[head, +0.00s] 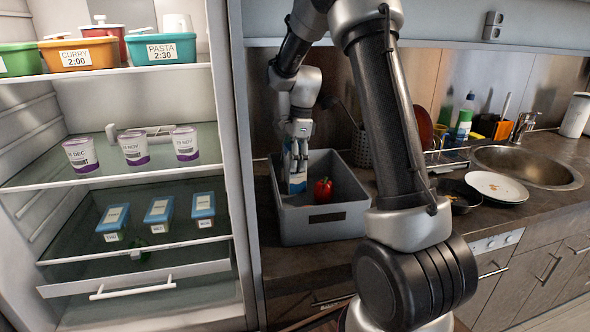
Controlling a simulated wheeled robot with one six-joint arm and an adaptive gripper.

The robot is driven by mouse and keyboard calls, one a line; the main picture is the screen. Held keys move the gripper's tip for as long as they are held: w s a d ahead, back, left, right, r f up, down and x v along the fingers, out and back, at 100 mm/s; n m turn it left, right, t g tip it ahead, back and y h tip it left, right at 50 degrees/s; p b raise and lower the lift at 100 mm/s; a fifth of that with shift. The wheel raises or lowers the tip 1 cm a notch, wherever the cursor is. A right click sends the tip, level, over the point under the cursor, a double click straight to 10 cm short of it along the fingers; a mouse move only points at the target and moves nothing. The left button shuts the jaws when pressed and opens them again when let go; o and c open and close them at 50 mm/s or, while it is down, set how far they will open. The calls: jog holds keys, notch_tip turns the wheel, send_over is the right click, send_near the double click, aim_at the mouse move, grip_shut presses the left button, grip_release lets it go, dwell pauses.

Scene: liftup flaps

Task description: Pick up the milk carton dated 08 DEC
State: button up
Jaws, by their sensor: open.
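A white and blue carton (297,184) stands in the grey bin on the counter, at the bin's left side. It looks like a milk carton, but no date can be read on it. My gripper (297,157) points down into the bin at the carton's top, with its fingers open. The fingers overlap the carton's upper part, and I cannot tell whether they touch it. No other milk carton shows in the open fridge.
The grey bin (324,228) also holds a red pepper (323,190). The fridge's shelves hold food boxes (163,49), dated cups (134,148) and blue-lidded tubs (158,210). A plate (496,187), pan and sink (527,167) are at the right.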

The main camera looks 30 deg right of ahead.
jog(key=c, duration=1.2)
jog(key=shift+r, duration=0.1)
